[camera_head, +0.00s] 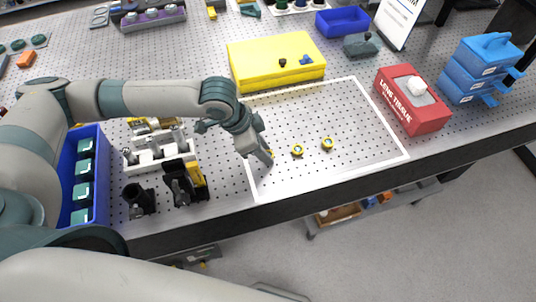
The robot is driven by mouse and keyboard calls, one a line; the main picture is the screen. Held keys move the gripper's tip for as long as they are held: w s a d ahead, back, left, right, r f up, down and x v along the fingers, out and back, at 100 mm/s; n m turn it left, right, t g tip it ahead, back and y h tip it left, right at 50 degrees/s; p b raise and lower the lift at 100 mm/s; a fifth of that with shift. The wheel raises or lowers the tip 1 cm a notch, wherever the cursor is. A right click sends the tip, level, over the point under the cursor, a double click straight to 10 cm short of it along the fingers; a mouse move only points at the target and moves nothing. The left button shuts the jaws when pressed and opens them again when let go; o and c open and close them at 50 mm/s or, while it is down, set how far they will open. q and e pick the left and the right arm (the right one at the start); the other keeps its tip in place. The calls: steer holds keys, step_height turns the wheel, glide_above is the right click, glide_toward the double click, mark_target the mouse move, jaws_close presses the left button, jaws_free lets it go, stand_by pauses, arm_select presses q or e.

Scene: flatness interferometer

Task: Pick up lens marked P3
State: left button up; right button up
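Two small yellow-rimmed round lenses lie inside the white outlined area on the perforated table: a left lens (297,150) and a right lens (327,143). Their markings are too small to read, so I cannot tell which is P3. My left gripper (266,157) points down at the left side of the outlined area, to the left of both lenses and apart from them. A small yellow spot shows at its fingertips; I cannot tell whether it is a held thing. Its finger opening is not clear. My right gripper is not in view.
A yellow case (276,62) stands behind the outlined area. A red lens tissue box (413,98) and stacked blue boxes (482,68) stand at right. A white rack (158,151), black mounts (184,184) and a blue bin (84,176) stand at left. The outlined area's right part is clear.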

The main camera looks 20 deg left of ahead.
mark_target(272, 153)
arm_select(q)
steer(key=shift+r, duration=0.15)
steer(key=shift+r+b, duration=0.35)
steer(key=shift+r, duration=0.2)
step_height(272, 153, up, 2)
steer(key=shift+r+b, duration=0.15)
steer(key=shift+b, duration=0.35)
steer(key=s+d+r+b, duration=0.2)
steer(key=d+r, duration=0.5)
steer(key=d, duration=0.4)
steer(key=shift+s+d+r+b, duration=0.2)
steer(key=shift+s+b, duration=0.1)
steer(key=shift+b, duration=0.2)
